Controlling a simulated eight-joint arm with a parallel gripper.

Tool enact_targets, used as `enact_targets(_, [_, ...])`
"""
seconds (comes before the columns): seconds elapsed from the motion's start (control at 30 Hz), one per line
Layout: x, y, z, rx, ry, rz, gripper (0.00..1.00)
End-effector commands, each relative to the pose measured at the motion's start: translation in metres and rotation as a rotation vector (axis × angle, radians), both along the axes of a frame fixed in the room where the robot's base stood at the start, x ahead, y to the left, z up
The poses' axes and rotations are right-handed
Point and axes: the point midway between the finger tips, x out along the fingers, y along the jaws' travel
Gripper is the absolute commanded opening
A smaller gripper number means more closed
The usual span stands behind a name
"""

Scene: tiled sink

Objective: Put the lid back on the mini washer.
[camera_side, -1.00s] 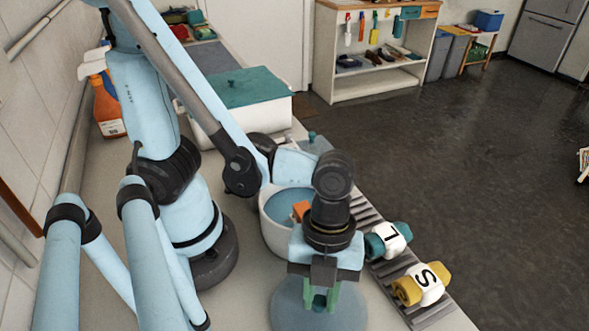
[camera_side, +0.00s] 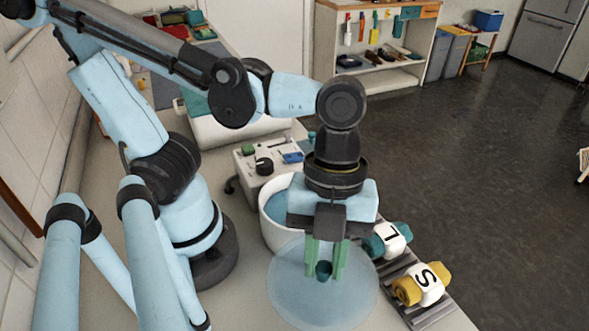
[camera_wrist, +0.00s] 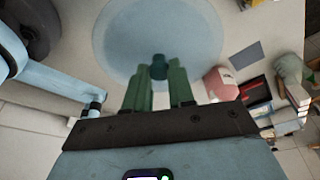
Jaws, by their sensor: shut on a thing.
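The lid is a round, translucent blue disc (camera_side: 322,300) with a dark teal knob (camera_side: 323,271). My gripper (camera_side: 326,262) is shut on the knob, with a green finger on either side. The lid hangs about level and looks raised above the counter. In the wrist view the lid (camera_wrist: 150,25) and its knob (camera_wrist: 159,67) show beyond my fingers (camera_wrist: 160,84). The mini washer is a white tub (camera_side: 276,238) with blue inside and a control panel (camera_side: 250,165) behind. It stands just behind the lid in the side view; my gripper hides its right part.
A teal-ended roller (camera_side: 392,240) and a yellow-ended roller (camera_side: 421,284) lie on a dark ribbed rack (camera_side: 428,308) right of the lid. A white box (camera_side: 235,132) stands behind the washer. Bare counter (camera_side: 248,285) lies left of the lid.

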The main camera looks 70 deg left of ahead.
Motion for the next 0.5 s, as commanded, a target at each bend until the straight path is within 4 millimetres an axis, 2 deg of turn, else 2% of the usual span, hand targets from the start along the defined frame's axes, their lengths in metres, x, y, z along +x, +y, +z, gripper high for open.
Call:
enact_targets(0.17, [0.012,0.017,0.010,0.001,0.000,0.061,0.00])
enact_targets(0.5, [0.041,0.090,0.039,0.002,-0.001,0.296,0.00])
